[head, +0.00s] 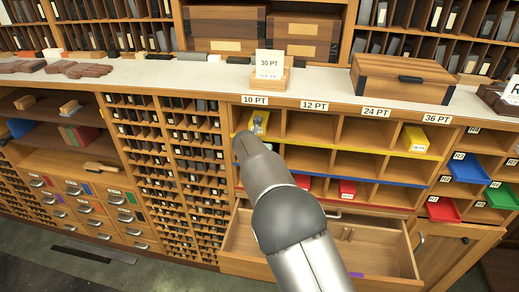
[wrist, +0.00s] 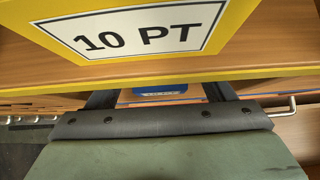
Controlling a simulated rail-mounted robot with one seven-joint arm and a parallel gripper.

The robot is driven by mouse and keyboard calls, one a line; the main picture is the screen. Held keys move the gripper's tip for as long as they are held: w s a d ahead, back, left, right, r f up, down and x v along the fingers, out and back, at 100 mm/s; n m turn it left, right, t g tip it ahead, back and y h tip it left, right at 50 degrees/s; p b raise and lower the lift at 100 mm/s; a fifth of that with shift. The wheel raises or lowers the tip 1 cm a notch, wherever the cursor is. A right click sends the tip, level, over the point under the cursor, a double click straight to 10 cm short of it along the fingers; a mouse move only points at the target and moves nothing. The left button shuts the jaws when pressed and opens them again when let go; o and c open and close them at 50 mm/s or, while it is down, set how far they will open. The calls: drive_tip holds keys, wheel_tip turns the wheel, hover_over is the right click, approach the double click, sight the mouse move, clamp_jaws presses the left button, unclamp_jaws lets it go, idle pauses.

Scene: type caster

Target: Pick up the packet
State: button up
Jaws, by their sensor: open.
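A yellow packet (head: 259,122) with a white label sits in the upper-left cubby under the 10 PT plate. In the wrist view a yellow face with a white 10 PT label (wrist: 142,32) fills the top, close to the camera, above a yellow shelf edge. My gripper (wrist: 161,95) is open, its two dark fingers apart and seemingly empty, below that edge in the picture. A blue packet (wrist: 158,88) shows between the fingers, farther back. In the head view my arm's end hides the gripper. Another yellow packet (head: 413,138) lies in the rightmost upper cubby.
An open wooden drawer (head: 390,254) juts out below the cubbies. Red packets (head: 347,189) lie in a lower row. On the counter (head: 190,72) stand a 30 PT card holder (head: 269,65) and a wooden case (head: 402,79). Shelf edges and dividers bound the cubbies.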

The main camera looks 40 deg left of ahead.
drive_tip(key=shift+w+a+f, duration=0.25)
drive_tip(key=shift+w+f, duration=0.1)
drive_tip(key=shift+f, duration=0.1)
drive_tip(key=c, duration=1.4)
drive_tip(key=shift+r, duration=0.15)
drive_tip(key=shift+c, duration=0.6)
